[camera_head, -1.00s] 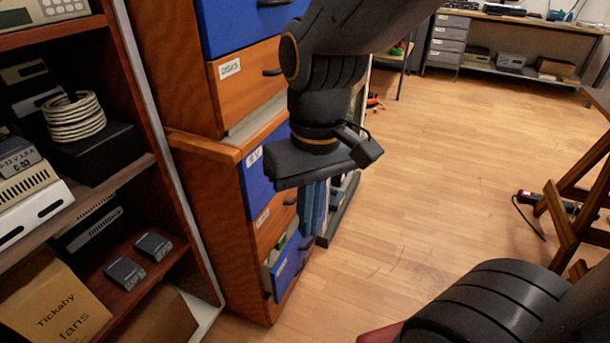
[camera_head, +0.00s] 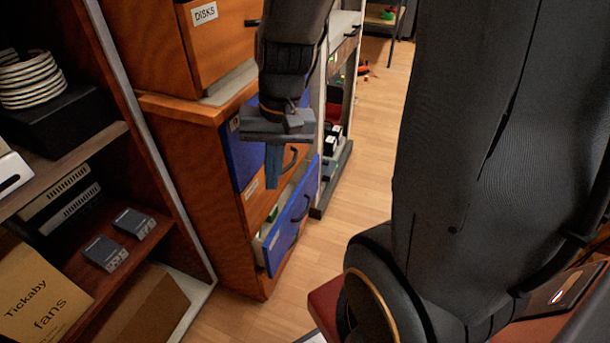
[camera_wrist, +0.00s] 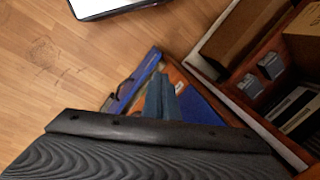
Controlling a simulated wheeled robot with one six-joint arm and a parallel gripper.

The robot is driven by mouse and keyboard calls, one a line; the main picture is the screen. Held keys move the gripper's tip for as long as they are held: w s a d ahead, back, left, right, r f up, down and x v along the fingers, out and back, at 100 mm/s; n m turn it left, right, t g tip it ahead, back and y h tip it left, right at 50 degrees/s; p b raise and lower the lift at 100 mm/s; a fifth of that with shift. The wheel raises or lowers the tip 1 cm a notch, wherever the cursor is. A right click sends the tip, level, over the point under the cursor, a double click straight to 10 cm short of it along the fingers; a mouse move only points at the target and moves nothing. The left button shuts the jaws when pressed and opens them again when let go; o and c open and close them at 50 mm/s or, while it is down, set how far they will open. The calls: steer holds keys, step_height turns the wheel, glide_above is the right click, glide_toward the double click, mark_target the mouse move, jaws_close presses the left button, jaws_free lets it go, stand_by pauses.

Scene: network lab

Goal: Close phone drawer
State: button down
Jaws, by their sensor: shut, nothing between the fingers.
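In the head view a wood cabinet (camera_head: 187,106) holds blue and orange drawers. Its bottom blue drawer (camera_head: 288,228) stands partly open, with a dark handle on its front and something green just inside. I cannot read its label, so I cannot tell for sure that it is the phone drawer. My gripper (camera_head: 273,184) points down with its blue fingers together and empty, in front of the closed drawers and above the open one. In the wrist view my gripper (camera_wrist: 162,98) hangs over the cabinet, beside the open blue drawer (camera_wrist: 136,80); no contact is visible.
A shelf unit (camera_head: 157,190) with devices, a cable coil and a cardboard box (camera_head: 40,295) stands left of the cabinet. A white-framed rack (camera_head: 318,110) stands just beyond the cabinet. Wood floor (camera_head: 375,130) lies open to the right, partly hidden by my arm.

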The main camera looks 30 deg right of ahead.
steer(key=w+d+f+m+t+y+b, duration=0.1)
steer(key=w+d+f+m+t, duration=0.1)
steer(key=d+f+m, duration=0.5)
steer(key=w+d+f+m+t+y, duration=0.2)
steer(key=w+d+f+m, duration=0.15)
steer(key=d+m, duration=0.65)
steer(key=w+d+f+m+t+y+b, duration=0.1)
steer(key=d+f+m+t, duration=0.2)
steer(key=d+f+m, duration=0.6)
steer(key=n+b, duration=0.2)
steer(key=b, duration=0.1)
glide_toward(307, 181)
step_height(307, 181, down, 3)
steer(key=w+a, duration=0.2)
steer(key=w, duration=0.1)
steer(key=shift+a+f, duration=0.1)
steer(key=shift+a, duration=0.3)
